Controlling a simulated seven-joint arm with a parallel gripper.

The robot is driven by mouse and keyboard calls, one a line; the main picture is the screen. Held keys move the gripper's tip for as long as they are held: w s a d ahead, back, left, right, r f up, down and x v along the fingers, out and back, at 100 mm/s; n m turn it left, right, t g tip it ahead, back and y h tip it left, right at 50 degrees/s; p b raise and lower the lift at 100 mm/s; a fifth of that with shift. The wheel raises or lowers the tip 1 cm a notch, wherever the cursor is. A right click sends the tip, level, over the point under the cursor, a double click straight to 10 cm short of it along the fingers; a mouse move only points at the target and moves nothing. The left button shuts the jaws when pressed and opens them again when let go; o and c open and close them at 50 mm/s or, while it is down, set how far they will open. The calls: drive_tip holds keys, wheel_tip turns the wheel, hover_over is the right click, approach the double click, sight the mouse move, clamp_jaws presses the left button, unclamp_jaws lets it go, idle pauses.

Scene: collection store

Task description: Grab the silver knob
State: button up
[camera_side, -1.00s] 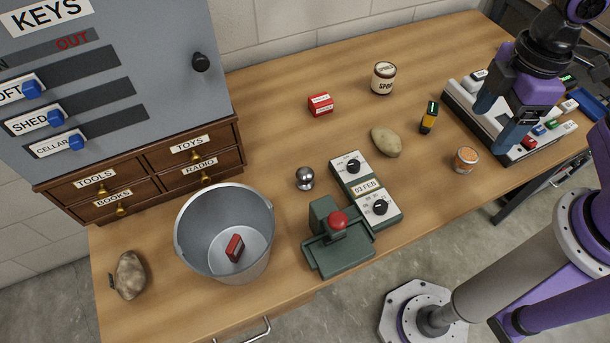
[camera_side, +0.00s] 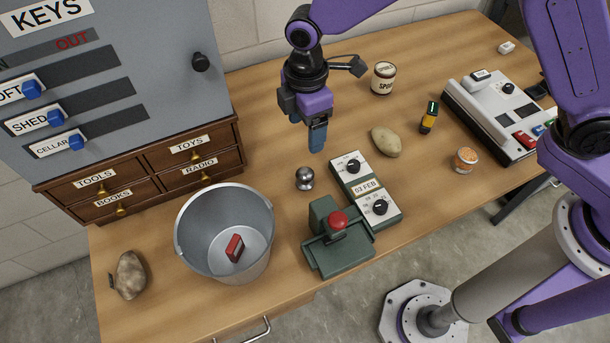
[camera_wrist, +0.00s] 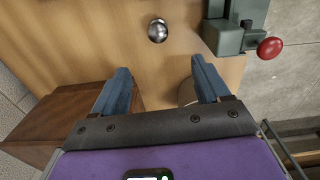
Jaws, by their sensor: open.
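The silver knob (camera_side: 305,178) is a small shiny ball-shaped piece on the wooden table, left of the green and white device. It also shows in the wrist view (camera_wrist: 158,31), beyond the fingertips and roughly centred between them. My gripper (camera_side: 317,146) is above the table, a little above and behind the knob in the side view. It points down and does not touch the knob. In the wrist view its two blue fingers (camera_wrist: 158,78) are apart with nothing between them.
A green stamping device with a red ball handle (camera_side: 338,219) and a date unit (camera_side: 367,187) stand close right of the knob. A metal bucket (camera_side: 181,222) holding a red block is to the left. Wooden drawers (camera_side: 145,175) stand behind it. A potato-like object (camera_side: 386,142) lies to the right.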

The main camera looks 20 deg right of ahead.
sight(305, 172)
wheel_tip(305, 172, down, 12)
drive_tip(key=shift+f, duration=0.1)
drive_tip(key=shift+w+f, duration=0.15)
drive_tip(key=shift+f, duration=1.2)
drive_tip(key=shift+w+f, duration=0.1)
drive_tip(key=shift+f, duration=1.2)
drive_tip(key=c, duration=1.2)
drive_tip(key=shift+c, duration=0.2)
drive_tip(key=shift+r, duration=0.1)
